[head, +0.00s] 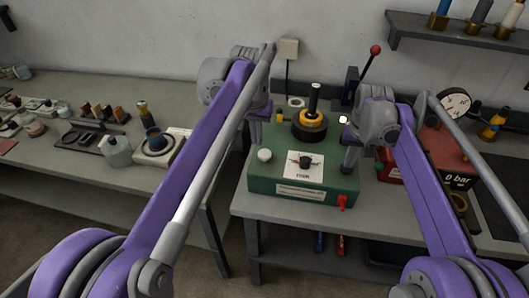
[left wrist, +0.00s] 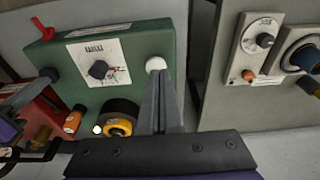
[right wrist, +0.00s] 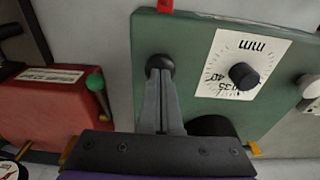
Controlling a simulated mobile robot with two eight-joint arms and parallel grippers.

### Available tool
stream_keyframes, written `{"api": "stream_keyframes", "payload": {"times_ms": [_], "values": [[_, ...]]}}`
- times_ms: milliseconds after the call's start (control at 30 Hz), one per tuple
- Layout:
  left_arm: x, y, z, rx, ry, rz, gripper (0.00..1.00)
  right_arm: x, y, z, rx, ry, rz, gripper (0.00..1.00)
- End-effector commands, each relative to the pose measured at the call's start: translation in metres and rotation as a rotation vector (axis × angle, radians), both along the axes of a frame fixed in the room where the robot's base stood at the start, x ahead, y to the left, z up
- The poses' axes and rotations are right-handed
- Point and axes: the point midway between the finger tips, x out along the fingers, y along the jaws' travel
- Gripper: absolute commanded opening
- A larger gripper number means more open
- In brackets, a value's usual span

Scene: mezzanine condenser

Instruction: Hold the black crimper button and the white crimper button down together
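The green crimper box (head: 265,184) stands on the bench, with a dial on a white plate (head: 290,169) on its top. The white button (head: 264,155) is on its left side; it also shows in the left wrist view (left wrist: 156,63). My left gripper (left wrist: 158,78) is shut and empty, its tips at the white button's edge. The black button (right wrist: 160,65) shows at the tips of my right gripper (right wrist: 160,76), which is shut and empty. In the head view my right gripper largely hides that button. I cannot tell whether either button is touched or pressed.
A black post with a yellow ring (head: 310,121) rises behind the dial. A red box with a gauge (head: 438,153) stands to the right, near a red-knobbed lever (head: 371,62). A grey dial unit (head: 160,148) stands on the left bench, across a gap.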

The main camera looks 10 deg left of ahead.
Motion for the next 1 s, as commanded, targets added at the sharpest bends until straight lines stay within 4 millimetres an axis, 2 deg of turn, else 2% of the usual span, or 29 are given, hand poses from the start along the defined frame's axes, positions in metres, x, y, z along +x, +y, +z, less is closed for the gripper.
{"api": "stream_keyframes", "payload": {"times_ms": [33, 200, 433, 800, 1000], "values": [[0.011, -0.003, 0.001, 0.001, 0.013, -0.001, 0.0, 0.0, 0.0, 0.0, 0.0, -0.001, 0.0, 0.0], [0.03, -0.009, 0.003, 0.004, 0.046, 0.0, 0.0, 0.0, 0.0, 0.0, 0.0, -0.001, 0.0, 0.0], [0.037, -0.011, -0.003, 0.005, 0.061, 0.001, 0.0, 0.0, 0.0, 0.0, 0.0, 0.0, 0.0, 0.0], [0.041, -0.011, -0.046, 0.005, 0.06, 0.001, 0.0, 0.0, 0.0, 0.0, 0.0, 0.0, 0.0, 0.0], [0.042, -0.011, -0.063, 0.005, 0.06, 0.001, 0.0, 0.0, 0.0, 0.0, 0.0, 0.0, 0.0, 0.0]]}}
